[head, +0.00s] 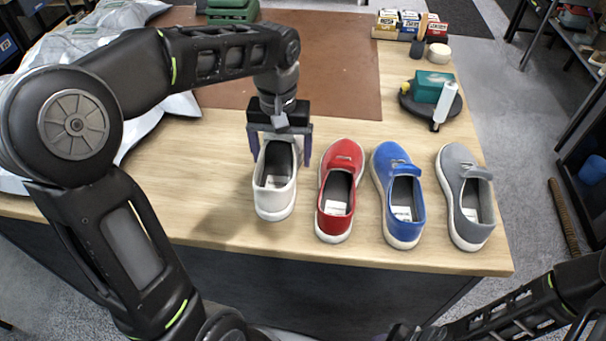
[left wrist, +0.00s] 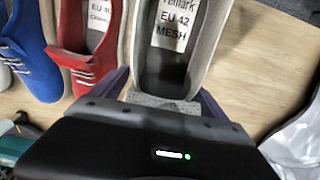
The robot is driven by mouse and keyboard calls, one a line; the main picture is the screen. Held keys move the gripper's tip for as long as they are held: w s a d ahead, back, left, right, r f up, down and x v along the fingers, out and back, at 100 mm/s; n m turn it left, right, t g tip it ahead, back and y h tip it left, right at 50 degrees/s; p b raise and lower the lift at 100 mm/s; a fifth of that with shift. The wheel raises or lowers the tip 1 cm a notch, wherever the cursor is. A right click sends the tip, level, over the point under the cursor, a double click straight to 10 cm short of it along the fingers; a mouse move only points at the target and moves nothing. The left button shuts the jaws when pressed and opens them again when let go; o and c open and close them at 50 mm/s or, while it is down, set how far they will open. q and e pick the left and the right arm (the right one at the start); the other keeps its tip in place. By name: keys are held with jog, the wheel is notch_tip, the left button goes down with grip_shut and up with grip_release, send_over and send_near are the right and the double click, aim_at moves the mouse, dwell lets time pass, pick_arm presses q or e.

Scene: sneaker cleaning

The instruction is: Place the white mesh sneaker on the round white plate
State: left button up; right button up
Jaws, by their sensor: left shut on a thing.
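The white mesh sneaker (head: 275,205) stands upright at the left end of a row of shoes on the wooden table. Its inside label (left wrist: 172,35) reads "EU 42 MESH" in the left wrist view. My left gripper (head: 281,150) is shut on this sneaker at its far end, one finger on each side. The gripper also shows in the left wrist view (left wrist: 165,98). I cannot see a round white plate in either view. My right arm is at the lower right; its gripper end is too dark and cut off to read.
A red shoe (head: 341,160) is close to the right, then a blue shoe (head: 385,160) and a grey shoe (head: 450,165). A dark round stand (head: 410,101) holds a green box (head: 430,86) and white bottle (head: 444,103).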

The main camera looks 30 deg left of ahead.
aim_at(280, 137)
pick_arm(q)
jog(key=shift+f, duration=1.8)
jog(key=shift+f+p, duration=0.4)
jog(key=shift+f, duration=1.5)
jog(key=shift+f, duration=0.2)
jog(key=o, duration=1.6)
jog(key=shift+r, duration=0.15)
notch_tip(280, 137, up, 12)
jog(key=shift+r+b, duration=0.1)
jog(key=shift+b, duration=0.35)
